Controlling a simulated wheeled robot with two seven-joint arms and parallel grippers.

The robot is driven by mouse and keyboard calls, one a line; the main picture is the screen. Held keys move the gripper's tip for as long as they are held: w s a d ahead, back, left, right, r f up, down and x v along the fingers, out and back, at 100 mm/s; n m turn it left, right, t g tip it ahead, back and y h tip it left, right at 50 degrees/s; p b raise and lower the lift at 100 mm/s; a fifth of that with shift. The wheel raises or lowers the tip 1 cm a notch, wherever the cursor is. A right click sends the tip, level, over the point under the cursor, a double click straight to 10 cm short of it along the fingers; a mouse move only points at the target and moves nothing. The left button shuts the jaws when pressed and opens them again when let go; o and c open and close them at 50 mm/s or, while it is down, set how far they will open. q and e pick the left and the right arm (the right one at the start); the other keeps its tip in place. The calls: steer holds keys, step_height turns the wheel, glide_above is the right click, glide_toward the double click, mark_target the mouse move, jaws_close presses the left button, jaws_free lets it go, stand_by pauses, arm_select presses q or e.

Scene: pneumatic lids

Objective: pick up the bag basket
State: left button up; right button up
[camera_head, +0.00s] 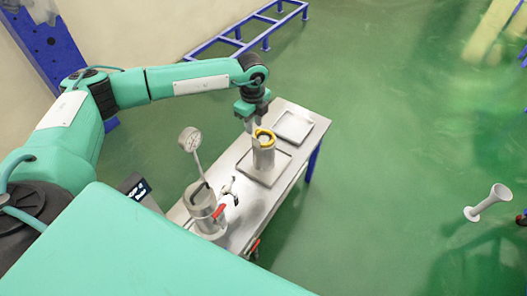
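What looks like the bag basket is a grey metal cylinder (264,158) with a yellow ring (265,136) at its top. It stands upright in a shallow square tray on the metal table. My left gripper (250,126) points down at the upper left of the yellow ring, very close to it in the picture. I cannot tell whether the fingers touch the ring, and they are too small to show whether they are open or shut. My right gripper is not in view.
A white flared stand (487,203) is on the green floor at right. A blue frame (240,33) lies behind.

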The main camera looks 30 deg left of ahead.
arm_select(q)
steer(key=f, duration=0.8)
steer(key=shift+w+d, duration=0.1)
steer(key=shift+w, duration=0.2)
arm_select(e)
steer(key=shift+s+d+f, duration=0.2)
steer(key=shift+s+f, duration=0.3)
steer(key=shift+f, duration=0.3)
arm_select(q)
jaws_close()
steer(key=shift+r, duration=0.1)
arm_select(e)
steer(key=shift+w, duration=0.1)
